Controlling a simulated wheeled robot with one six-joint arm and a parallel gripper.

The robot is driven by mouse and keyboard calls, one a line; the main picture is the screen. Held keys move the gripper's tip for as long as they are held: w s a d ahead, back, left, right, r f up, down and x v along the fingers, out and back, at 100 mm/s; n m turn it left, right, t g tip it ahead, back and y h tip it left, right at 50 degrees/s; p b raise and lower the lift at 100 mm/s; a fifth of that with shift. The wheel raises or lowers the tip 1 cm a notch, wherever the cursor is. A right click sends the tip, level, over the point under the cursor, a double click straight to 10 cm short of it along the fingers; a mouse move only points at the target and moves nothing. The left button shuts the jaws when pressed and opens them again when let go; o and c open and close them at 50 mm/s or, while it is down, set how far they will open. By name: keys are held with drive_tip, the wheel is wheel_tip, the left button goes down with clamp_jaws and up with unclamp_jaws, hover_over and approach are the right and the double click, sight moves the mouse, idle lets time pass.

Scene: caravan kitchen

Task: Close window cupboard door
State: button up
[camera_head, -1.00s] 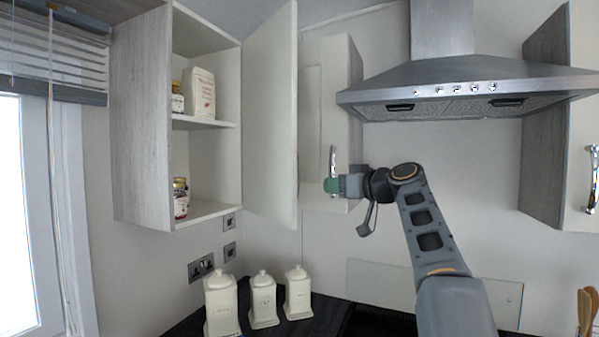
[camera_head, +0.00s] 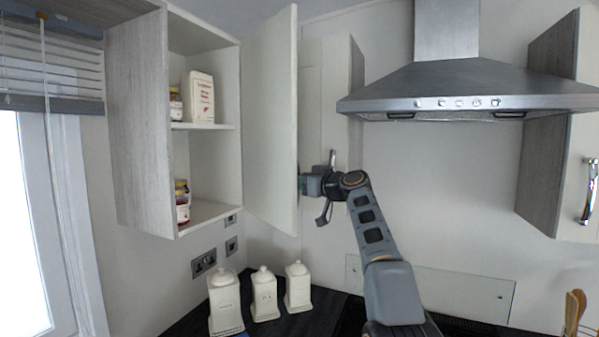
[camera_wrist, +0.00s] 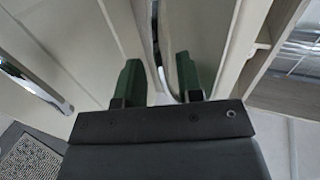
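The cream window cupboard door (camera_head: 270,120) stands wide open on the left cupboard, whose shelves (camera_head: 205,126) are exposed. My gripper (camera_head: 302,184) is at the lower right edge of this door in the head view. Its fingertips are partly hidden by the door's edge, and contact cannot be told. In the wrist view, the two green fingers of my gripper (camera_wrist: 158,82) are apart. A narrow upright strip with a shiny edge (camera_wrist: 156,45) shows beyond and between them. The fingers do not visibly clamp anything.
A second cupboard (camera_head: 325,95) with a chrome handle (camera_head: 332,158) is just behind my gripper. The extractor hood (camera_head: 465,85) is to the right. White canisters (camera_head: 264,295) stand on the counter below. Jars and a carton (camera_head: 199,97) sit on the open shelves.

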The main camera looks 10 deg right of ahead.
drive_tip(key=shift+w+a, duration=0.3)
drive_tip(key=shift+w, duration=0.2)
clamp_jaws()
idle(0.3)
